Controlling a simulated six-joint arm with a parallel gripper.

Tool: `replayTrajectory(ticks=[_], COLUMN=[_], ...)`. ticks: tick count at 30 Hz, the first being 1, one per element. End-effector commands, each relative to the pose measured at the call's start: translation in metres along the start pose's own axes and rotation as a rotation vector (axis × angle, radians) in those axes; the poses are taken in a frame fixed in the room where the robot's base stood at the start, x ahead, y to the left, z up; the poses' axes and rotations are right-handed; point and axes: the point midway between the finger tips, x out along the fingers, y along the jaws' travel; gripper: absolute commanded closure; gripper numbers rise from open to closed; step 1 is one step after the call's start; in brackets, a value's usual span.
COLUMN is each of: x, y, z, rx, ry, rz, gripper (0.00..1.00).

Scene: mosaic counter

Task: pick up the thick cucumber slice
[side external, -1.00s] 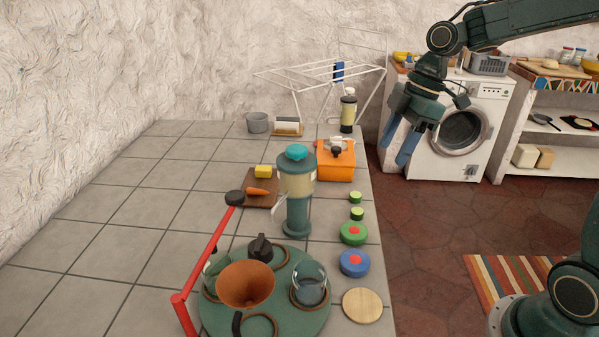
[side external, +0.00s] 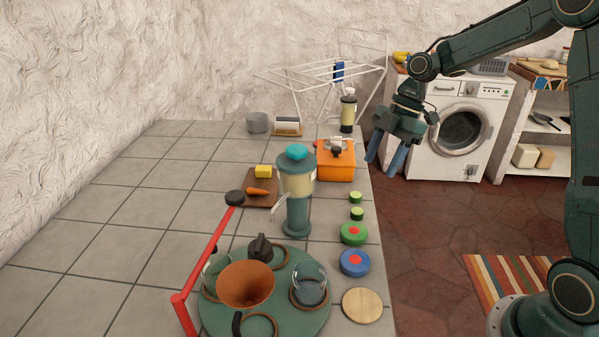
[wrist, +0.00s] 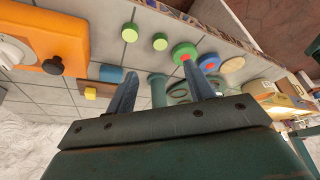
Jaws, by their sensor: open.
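Two green cucumber slices stand near the counter's right edge. The farther slice (side external: 356,197) also shows in the wrist view (wrist: 129,32), and the nearer slice (side external: 357,213) shows there too (wrist: 160,41). They look much alike, and I cannot tell for sure which is thicker. My gripper (side external: 384,165) is open and empty, fingers pointing down, in the air by the counter's right edge, apart from both slices. In the wrist view its fingers (wrist: 159,70) are spread with nothing between them.
An orange box (side external: 336,165) stands beyond the slices and a tall teal-and-cream jar (side external: 297,190) to their left. A green disc (side external: 353,233), a blue disc (side external: 354,263) and a wooden disc (side external: 362,306) line the edge nearer the camera. The left side of the counter is clear.

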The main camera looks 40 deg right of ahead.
Motion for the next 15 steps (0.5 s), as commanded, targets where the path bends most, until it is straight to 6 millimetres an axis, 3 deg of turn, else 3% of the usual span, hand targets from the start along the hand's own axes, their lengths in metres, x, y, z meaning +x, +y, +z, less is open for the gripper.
replayTrajectory(ticks=[9,15], x=[0.048,0.065], y=[-0.001,-0.001], z=[0.0,0.0], rx=[0.001,0.0], ry=[0.0,-0.001], rz=[-0.003,-0.001], gripper=[0.47,0.47])
